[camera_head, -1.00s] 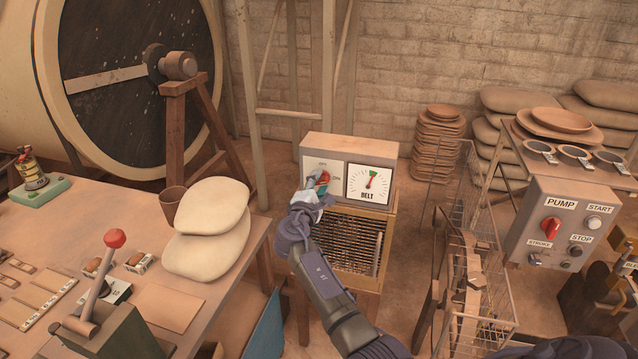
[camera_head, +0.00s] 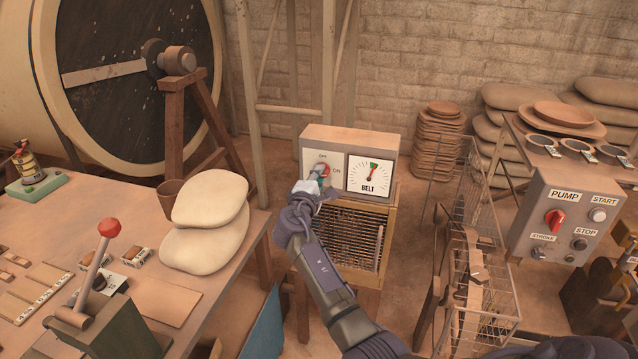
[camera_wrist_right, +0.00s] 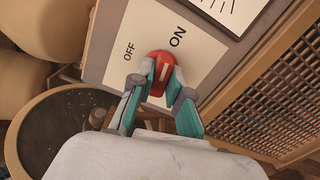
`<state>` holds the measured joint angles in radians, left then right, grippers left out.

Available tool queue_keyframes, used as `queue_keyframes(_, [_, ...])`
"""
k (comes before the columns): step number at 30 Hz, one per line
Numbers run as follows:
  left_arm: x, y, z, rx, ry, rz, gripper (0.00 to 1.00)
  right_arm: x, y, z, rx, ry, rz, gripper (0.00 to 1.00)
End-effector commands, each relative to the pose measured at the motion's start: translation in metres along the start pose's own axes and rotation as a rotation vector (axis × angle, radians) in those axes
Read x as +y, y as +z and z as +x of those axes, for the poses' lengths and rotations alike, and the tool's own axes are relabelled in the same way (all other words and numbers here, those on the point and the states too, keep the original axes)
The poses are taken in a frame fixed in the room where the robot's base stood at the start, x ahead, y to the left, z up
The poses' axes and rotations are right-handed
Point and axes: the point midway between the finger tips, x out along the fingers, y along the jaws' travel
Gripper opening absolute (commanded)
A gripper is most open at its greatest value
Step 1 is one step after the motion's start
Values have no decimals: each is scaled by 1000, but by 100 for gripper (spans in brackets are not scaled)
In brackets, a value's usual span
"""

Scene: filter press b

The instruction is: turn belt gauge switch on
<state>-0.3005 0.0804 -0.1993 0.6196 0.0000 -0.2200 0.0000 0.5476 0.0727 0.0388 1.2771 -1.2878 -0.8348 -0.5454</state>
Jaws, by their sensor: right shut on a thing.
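The belt gauge box (camera_head: 350,138) stands on a wooden cabinet, with a white BELT dial (camera_head: 372,174) on the right of its face. To the left of the dial is a switch plate (camera_wrist_right: 208,64) marked OFF and ON. My right gripper (camera_head: 320,181) is at this plate and mostly hides the red switch knob (camera_head: 326,170). In the right wrist view the teal-padded fingers of the gripper (camera_wrist_right: 160,92) are shut on the red knob (camera_wrist_right: 161,72). The knob's white mark points up, between OFF and ON, nearer ON. My left gripper is not in view.
A pump control panel (camera_head: 562,222) and a wire basket (camera_head: 490,270) stand to the right. A workbench (camera_head: 225,272) with pale sacks (camera_head: 206,222) and a red-tipped lever (camera_head: 108,228) is on the left. A slatted cabinet (camera_head: 350,240) lies below the gauge.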

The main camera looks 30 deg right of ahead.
Motion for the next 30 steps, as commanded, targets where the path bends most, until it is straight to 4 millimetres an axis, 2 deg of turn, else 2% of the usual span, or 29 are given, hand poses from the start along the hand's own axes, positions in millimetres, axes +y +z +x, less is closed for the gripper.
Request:
queue_keyframes(1, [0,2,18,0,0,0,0,-9,-2,0,0,2,52,0])
queue_keyframes(5, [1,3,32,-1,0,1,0,-6,-1,0,0,0,161,0])
queue_keyframes(17, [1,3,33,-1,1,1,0,-1,0,0,-1,-3,214,0])
queue_keyframes(18, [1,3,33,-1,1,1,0,-1,0,0,-1,-3,214,21])
queue_keyframes(22, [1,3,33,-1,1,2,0,-1,0,0,-1,-2,213,42])
queue_keyframes(30, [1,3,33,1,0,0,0,-1,0,0,0,-1,212,42])
